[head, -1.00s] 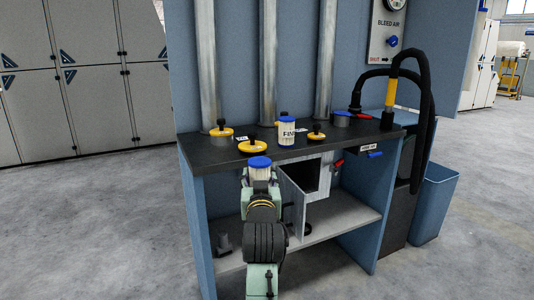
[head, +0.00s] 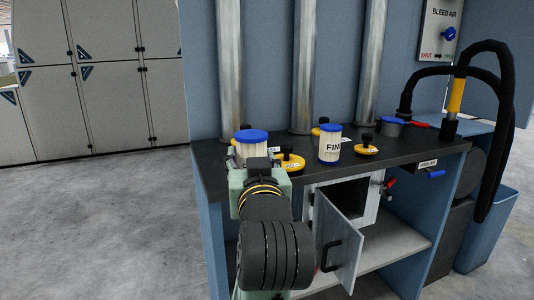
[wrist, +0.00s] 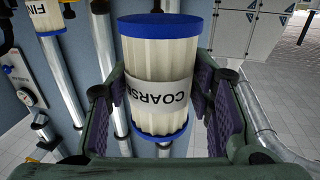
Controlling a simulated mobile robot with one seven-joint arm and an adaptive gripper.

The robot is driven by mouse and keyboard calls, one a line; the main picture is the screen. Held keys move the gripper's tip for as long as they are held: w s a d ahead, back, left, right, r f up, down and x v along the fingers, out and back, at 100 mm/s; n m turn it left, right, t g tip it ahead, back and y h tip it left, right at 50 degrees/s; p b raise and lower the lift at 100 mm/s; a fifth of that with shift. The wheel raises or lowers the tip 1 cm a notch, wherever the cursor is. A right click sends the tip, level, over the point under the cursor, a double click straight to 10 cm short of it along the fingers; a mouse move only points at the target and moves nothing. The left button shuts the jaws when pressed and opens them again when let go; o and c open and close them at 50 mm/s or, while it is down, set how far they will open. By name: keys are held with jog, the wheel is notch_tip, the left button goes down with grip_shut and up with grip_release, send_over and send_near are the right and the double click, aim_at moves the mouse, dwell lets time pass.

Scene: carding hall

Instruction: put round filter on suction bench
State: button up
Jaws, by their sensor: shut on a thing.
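My gripper (wrist: 160,110) is shut on a round filter (wrist: 158,60), a pale pleated cylinder with blue end caps and a label reading "COARS", upside down in the wrist view. In the head view the blue top of this filter (head: 251,136) shows above my gripper, at the left end of the suction bench (head: 405,157). I cannot tell whether the filter touches the bench top. A second round filter (head: 330,145), labelled "FIN" with a blue cap, stands upright on the dark bench top; part of it also shows in the wrist view (wrist: 45,60).
Yellow discs with black knobs, one in front (head: 290,163) and one at right (head: 366,150), sit on the bench top. A black hose (head: 505,120) arches at the right. A metal door (head: 338,240) hangs open below the top. A blue bin (head: 490,240) stands at right.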

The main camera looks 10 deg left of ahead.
jog(key=p+x, duration=0.4)
jog(key=a+p+x, duration=0.1)
jog(key=p+x, duration=0.4)
jog(key=s+a+f+p+x, duration=0.1)
jog(key=p+x, duration=0.4)
jog(key=shift+w+a+f, duration=0.1)
jog(key=shift+a, duration=0.05)
jog(key=shift+w+f+p, duration=0.1)
jog(key=shift+f+p, duration=0.1)
jog(key=shift+p, duration=0.15)
jog(key=shift+f+p, duration=0.35)
jog(key=shift+f, duration=1.25)
jog(key=shift+f, duration=0.1)
jog(key=shift+f, duration=0.1)
jog(key=o, duration=1.2)
